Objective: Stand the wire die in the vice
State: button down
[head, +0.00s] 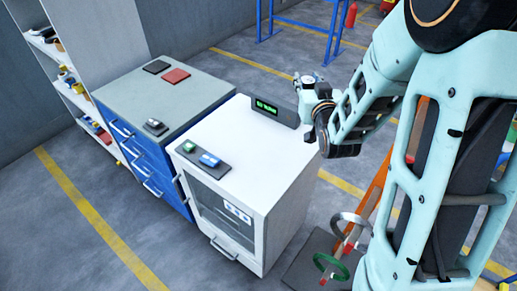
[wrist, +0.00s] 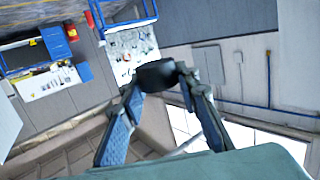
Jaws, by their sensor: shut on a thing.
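In the wrist view, my gripper (wrist: 160,80) has its two fingers closed on a dark, rounded piece (wrist: 156,73), which appears to be the wire die. The piece is between the fingertips, clear of any surface there. Its far side and any hole in it are hidden. In the head view, my arm reaches in from the right, and its wrist is above the back right of the white cabinet. The fingers and the held piece cannot be made out clearly there. I cannot pick out a vice in either view.
A white cabinet (head: 233,158) carries a green-lit display (head: 268,108) and a dark tray (head: 194,150) with small green and blue items. A blue drawer unit (head: 140,157) beside it holds red (head: 176,76) and black pads. Silver and green (head: 331,268) rings are at lower right.

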jog(key=s+a+f+n+g+y+b, duration=0.25)
jog(key=a+f+n+y+b, duration=0.35)
jog(key=a+b, duration=0.5)
jog(key=s+a+f+n+g+y+b, duration=0.2)
jog(key=s+a+f+y+b, duration=0.2)
jog(key=a+f+b, duration=0.7)
jog(key=b, duration=0.7)
send_over(276, 153)
jog(key=f, duration=0.6)
jog(key=shift+s+a+f, duration=0.2)
jog(key=shift+f, duration=0.15)
jog(key=f, duration=0.1)
jog(key=f+b, duration=0.2)
jog(key=f, duration=0.1)
jog(key=shift+w+d, duration=0.1)
jog(key=shift+d, duration=0.15)
jog(key=shift+r, duration=0.15)
